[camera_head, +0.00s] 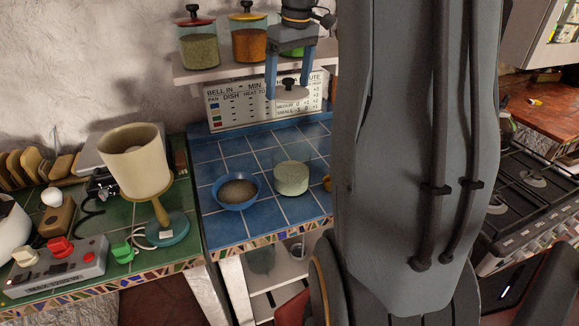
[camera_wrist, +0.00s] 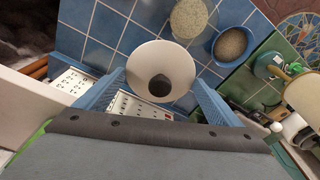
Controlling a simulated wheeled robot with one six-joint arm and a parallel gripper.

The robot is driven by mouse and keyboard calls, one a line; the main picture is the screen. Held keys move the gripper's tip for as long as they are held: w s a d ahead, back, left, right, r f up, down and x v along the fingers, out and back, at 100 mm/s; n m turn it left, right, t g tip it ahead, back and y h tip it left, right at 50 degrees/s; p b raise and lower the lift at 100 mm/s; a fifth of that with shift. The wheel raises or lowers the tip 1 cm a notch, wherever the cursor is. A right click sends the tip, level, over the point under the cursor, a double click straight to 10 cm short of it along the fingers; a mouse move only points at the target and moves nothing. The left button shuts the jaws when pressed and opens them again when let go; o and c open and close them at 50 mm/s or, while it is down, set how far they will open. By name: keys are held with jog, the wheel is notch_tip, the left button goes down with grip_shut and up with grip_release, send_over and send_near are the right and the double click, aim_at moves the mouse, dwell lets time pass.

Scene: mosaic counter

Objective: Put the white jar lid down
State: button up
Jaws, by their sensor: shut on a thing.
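The white jar lid (camera_head: 291,94), a pale disc with a dark knob, is held in the air above the blue tiled counter. My gripper (camera_head: 290,84) is shut on it, with a blue finger at either side. In the wrist view the lid (camera_wrist: 160,60) sits between the fingers of my gripper (camera_wrist: 160,88), which are at opposite sides of its rim. An open glass jar (camera_head: 291,180) with pale contents stands on the blue tiles below the lid. It also shows in the wrist view (camera_wrist: 189,17).
A blue bowl (camera_head: 236,191) with brown contents stands left of the jar. A shelf (camera_head: 232,70) with lidded jars is behind my gripper, above a printed sign (camera_head: 235,107). A cream lamp (camera_head: 135,165) stands at the left. Blue tiles (camera_head: 250,148) behind the bowl are clear.

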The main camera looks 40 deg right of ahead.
aim_at(285, 89)
jog(key=f+b, duration=0.1)
jog(key=w+f+b, duration=0.1)
jog(key=f+b, duration=0.1)
jog(key=w+f+b, duration=0.1)
jog(key=f+b, duration=0.1)
jog(key=shift+f, duration=0.25)
notch_tip(285, 89, down, 18)
jog(key=p, duration=0.4)
jog(key=shift+f, duration=0.2)
jog(key=o, duration=0.9)
jog(key=shift+r, duration=0.1)
notch_tip(285, 89, up, 12)
jog(key=s+b, duration=0.1)
jog(key=b, duration=0.2)
jog(key=shift+s, duration=0.35)
jog(key=shift+d, duration=0.1)
